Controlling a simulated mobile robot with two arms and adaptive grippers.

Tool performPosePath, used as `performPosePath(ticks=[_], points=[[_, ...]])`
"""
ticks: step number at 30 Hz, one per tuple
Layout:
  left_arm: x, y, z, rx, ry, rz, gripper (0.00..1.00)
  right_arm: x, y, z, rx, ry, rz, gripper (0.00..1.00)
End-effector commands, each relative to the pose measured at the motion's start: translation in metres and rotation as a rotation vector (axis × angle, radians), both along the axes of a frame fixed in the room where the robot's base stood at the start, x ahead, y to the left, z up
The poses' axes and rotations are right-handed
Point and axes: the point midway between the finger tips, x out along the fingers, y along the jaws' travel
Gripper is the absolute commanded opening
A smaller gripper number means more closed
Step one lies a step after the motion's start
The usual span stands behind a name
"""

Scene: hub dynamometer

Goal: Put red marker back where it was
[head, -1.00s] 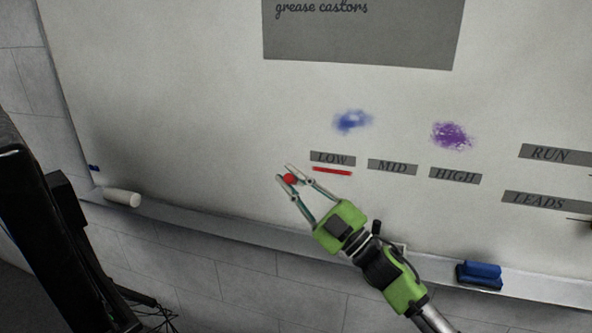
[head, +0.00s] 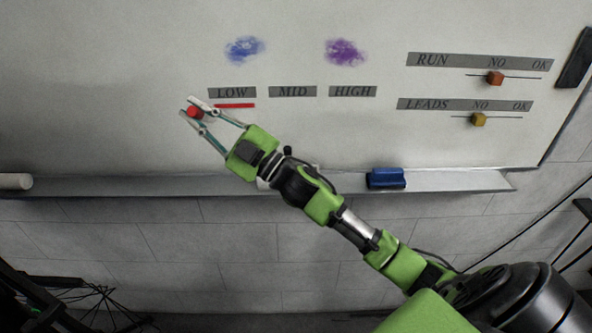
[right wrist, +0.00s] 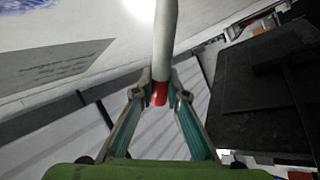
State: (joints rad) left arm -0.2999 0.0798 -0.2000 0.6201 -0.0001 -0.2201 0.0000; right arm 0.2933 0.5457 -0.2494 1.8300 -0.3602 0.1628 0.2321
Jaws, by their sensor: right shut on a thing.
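My right gripper (head: 194,108) is shut on the red marker (right wrist: 162,40). In the right wrist view the marker has a white body and a red end between the fingertips. In the head view only its red end (head: 194,113) shows clearly. The gripper is in front of the whiteboard, left of and below the LOW label (head: 232,92). A short red line (head: 234,105) is drawn under LOW. The tray ledge (head: 120,187) runs along the board's lower edge, below the gripper.
A white cylinder (head: 16,181) lies on the ledge at far left. A blue eraser (head: 386,178) sits on it right of my arm. A small white item behind my wrist is mostly hidden. The ledge between cylinder and arm is clear. Two sliders (head: 495,78) (head: 479,119) are at right.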

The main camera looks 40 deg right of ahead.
Motion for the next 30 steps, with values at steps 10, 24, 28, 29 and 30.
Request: performPosePath(ticks=[10,24,28,29,30], points=[[0.000,0.000,-0.034,0.000,0.000,0.000,0.00,0.013,-0.115,0.007,0.259,0.224,-0.338,0.00],[0.000,0.000,-0.073,0.000,0.000,0.000,0.00,-0.038,-0.254,-0.082,0.761,0.472,-0.651,0.00],[0.000,0.000,-0.074,0.000,0.000,0.000,0.00,-0.044,-0.260,-0.097,0.792,0.488,-0.662,0.00],[0.000,0.000,-0.073,0.000,0.000,0.000,0.00,-0.045,-0.261,-0.102,0.795,0.491,-0.663,0.00],[0.000,0.000,-0.072,0.000,0.000,0.000,0.00,-0.045,-0.261,-0.110,0.797,0.492,-0.665,0.00]])
